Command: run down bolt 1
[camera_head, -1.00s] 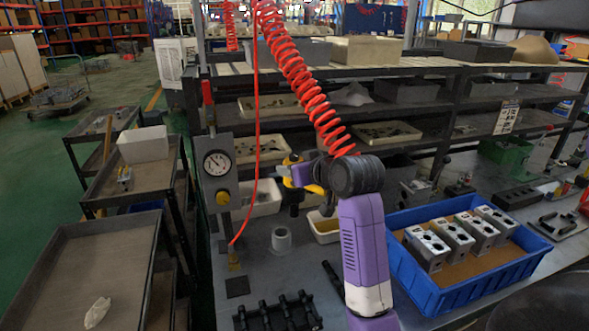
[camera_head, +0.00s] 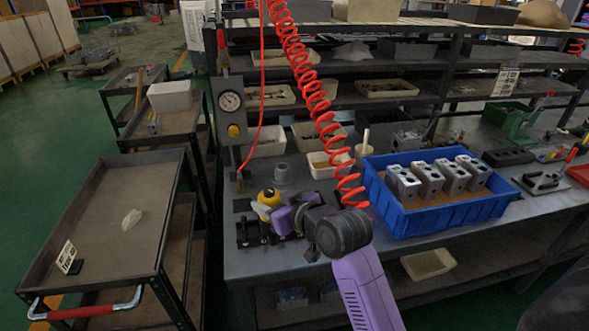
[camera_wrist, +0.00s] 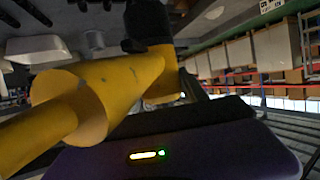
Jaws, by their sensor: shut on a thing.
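My gripper (camera_head: 284,214) is shut on a yellow and black power tool (camera_head: 268,199), which hangs below the coiled red hose. The tool's yellow body (camera_wrist: 100,90) fills much of the wrist view, with a black end part (camera_wrist: 148,25) beyond it. In the head view the tool is at a black rack (camera_head: 248,236) with several upright pegs on the bench. My gripper and the tool hide part of the rack. I cannot tell whether the tool touches it. Bolt 1 cannot be made out. Several grey valve blocks (camera_head: 428,181) stand in a blue crate (camera_head: 452,215).
The coiled red hose (camera_head: 312,95) hangs across the middle. Pale trays (camera_head: 325,170) lie behind. A dark cart (camera_head: 95,215) stands at the left.

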